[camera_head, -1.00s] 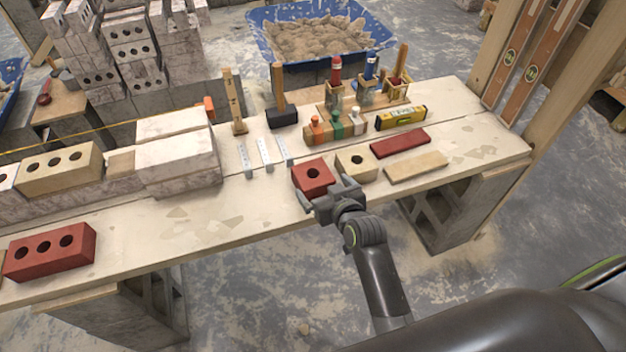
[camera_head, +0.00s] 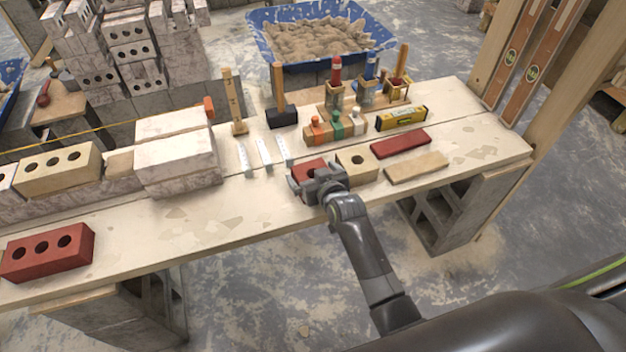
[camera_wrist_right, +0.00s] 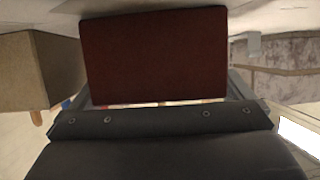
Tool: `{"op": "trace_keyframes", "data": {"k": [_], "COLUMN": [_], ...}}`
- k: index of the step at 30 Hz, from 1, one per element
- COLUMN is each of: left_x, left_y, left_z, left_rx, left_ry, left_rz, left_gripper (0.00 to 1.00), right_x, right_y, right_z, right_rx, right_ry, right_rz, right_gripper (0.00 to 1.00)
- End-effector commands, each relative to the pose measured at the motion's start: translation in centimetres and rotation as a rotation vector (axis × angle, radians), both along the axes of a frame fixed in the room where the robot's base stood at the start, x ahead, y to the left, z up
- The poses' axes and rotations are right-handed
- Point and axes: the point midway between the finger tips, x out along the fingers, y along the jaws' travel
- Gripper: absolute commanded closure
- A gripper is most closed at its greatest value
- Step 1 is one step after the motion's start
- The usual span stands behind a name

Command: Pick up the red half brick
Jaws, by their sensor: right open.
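The red half brick (camera_head: 309,167) lies on the plank bench (camera_head: 240,210), mostly hidden behind my right gripper in the head view. In the right wrist view its dark red face (camera_wrist_right: 155,55) fills the upper middle, close in front of the palm. My right gripper (camera_head: 317,180) is open, with its fingers reaching along either side of the half brick. I cannot tell whether they touch it. My left gripper is not in view.
A cream half brick (camera_head: 357,165) stands close to the right of the gripper. Beyond it lie a flat red piece (camera_head: 400,143) and a beige strip (camera_head: 416,167). Metal strips (camera_head: 263,153) lie behind left. A red brick (camera_head: 47,252) sits far left; the front bench between is clear.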

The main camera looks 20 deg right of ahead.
Motion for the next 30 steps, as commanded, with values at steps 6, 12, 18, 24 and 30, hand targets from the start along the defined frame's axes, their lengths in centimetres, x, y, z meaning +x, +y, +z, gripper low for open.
{"op": "trace_keyframes", "data": {"k": [6, 12, 18, 24, 30], "left_x": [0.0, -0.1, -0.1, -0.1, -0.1], "left_y": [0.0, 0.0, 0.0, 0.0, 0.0], "left_z": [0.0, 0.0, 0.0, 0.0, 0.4], "left_rx": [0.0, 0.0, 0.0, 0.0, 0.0], "left_ry": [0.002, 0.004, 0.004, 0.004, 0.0], "left_rz": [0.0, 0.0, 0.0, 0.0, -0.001], "left_gripper": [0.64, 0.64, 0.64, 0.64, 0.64], "right_x": [0.0, 0.0, 0.0, 0.1, 0.1], "right_y": [0.0, 0.0, 0.0, 0.0, 0.0], "right_z": [0.0, 0.0, 0.0, 0.4, 2.1], "right_rx": [0.0, 0.0, 0.0, 0.001, 0.001], "right_ry": [0.0, 0.0, 0.0, -0.008, -0.011], "right_rz": [0.0, 0.0, 0.0, 0.0, 0.0], "right_gripper": [0.14, 0.41, 0.67, 0.67, 0.67]}}
